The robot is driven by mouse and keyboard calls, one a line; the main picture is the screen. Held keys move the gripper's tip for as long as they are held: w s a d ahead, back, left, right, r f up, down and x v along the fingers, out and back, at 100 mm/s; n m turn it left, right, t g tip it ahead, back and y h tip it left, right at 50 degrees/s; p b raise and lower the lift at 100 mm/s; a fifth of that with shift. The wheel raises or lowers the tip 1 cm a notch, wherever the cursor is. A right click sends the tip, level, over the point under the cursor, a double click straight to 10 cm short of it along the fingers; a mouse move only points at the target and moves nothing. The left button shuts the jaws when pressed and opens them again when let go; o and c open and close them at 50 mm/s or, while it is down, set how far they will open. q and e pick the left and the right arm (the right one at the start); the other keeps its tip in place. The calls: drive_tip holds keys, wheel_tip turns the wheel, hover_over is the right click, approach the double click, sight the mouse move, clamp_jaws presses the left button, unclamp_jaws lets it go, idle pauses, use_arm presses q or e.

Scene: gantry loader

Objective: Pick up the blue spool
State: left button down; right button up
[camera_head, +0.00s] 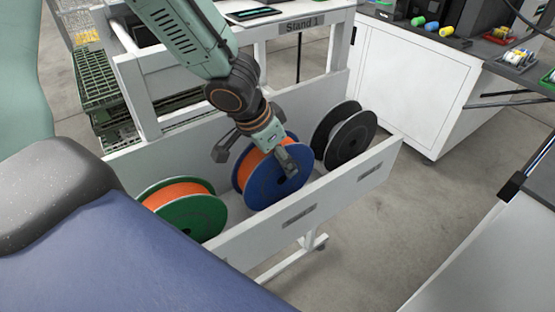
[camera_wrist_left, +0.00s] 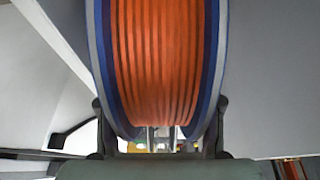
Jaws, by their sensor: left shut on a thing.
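The blue spool (camera_head: 266,186), wound with orange cable, stands upright in the middle of a long white tray (camera_head: 345,192). My left gripper (camera_head: 257,160) comes down over it from above and is shut on it, one finger at each side. The fingers hide part of its flanges. In the left wrist view the spool (camera_wrist_left: 168,60) fills the middle, its blue flanges between the two fingers of the gripper (camera_wrist_left: 160,128). I cannot tell whether the spool touches the tray floor. My right gripper is in neither view.
A green spool (camera_head: 200,215) with orange cable stands left of the blue spool in the tray, and a black spool (camera_head: 352,142) stands right. A white stand labelled Stand 1 (camera_head: 299,25) is behind. A white cabinet (camera_head: 400,85) stands at the back right.

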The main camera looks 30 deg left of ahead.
use_arm(q)
wheel_tip(320, 180, up, 8)
drive_tip(key=p, duration=0.5)
drive_tip(key=shift+s+f, duration=0.1)
drive_tip(key=shift+w+r+p, duration=0.25)
drive_tip(key=shift+r+p, duration=0.45)
drive_tip(key=shift+p, duration=0.15)
drive_tip(key=shift+s+r, duration=0.1)
drive_tip(key=shift+r, duration=0.05)
drive_tip(key=shift+s, duration=0.15)
drive_tip(key=shift+w, duration=0.2)
